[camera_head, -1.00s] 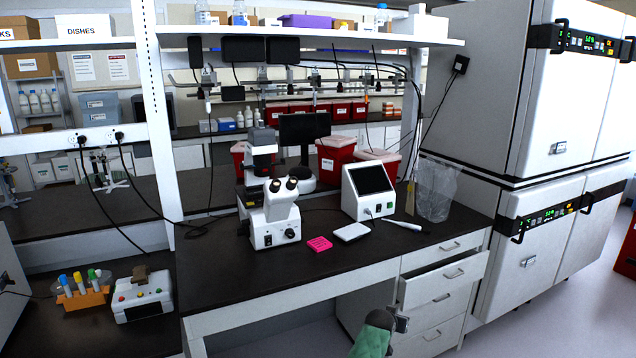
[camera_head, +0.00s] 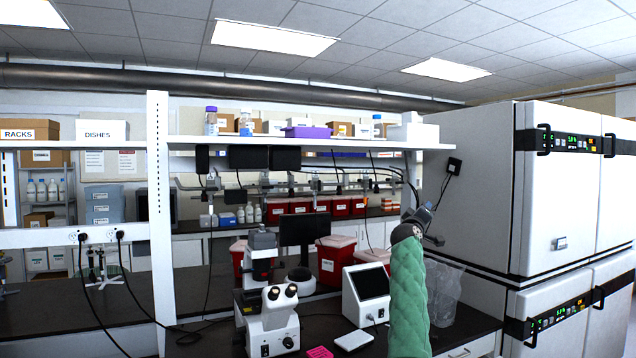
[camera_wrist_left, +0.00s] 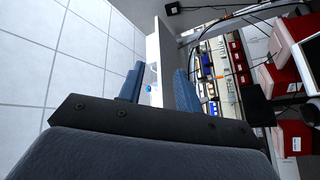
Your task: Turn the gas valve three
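Several small gas valves (camera_head: 315,184) sit in a row on the metal rail under the shelf at the back of the bench in the head view. They are too small to tell which is number three or how its handle is turned.
The shelf (camera_head: 300,143) carries bottles and boxes. Below it stand a microscope (camera_head: 268,318), a monitor (camera_head: 302,230), a white device with a screen (camera_head: 366,295) and red bins (camera_head: 330,265). Stacked white incubators (camera_head: 570,195) bound the right side. Cables hang around the rail.

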